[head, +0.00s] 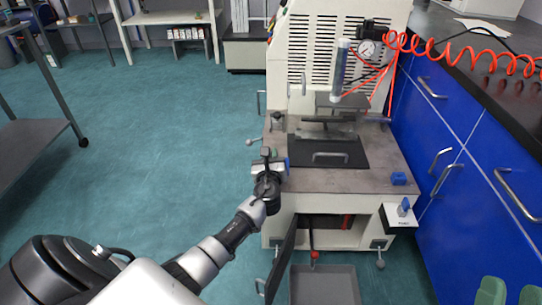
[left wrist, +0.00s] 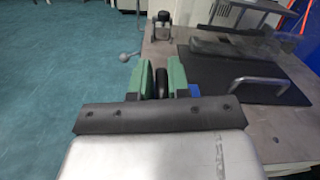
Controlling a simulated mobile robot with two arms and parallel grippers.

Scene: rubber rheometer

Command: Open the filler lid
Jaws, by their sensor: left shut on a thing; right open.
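My left gripper (head: 268,162) is at the left front edge of the machine's worktop. In the left wrist view its two green fingers (left wrist: 161,76) are closed on a dark, rounded part (left wrist: 161,84). I cannot tell for sure whether this part is the filler lid; the fingers hide most of it. A small blue piece (left wrist: 195,89) shows just right of the fingers. My right gripper (head: 511,293) shows only as two green fingertips, apart and empty, at the bottom right of the head view.
The worktop (head: 375,180) bears a black plate with a metal handle (head: 330,157). A dark knob (head: 278,120) stands behind my left gripper. Below, a cabinet door (head: 282,258) hangs open beside a grey tray (head: 323,285). Blue cabinets (head: 455,150) line the right.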

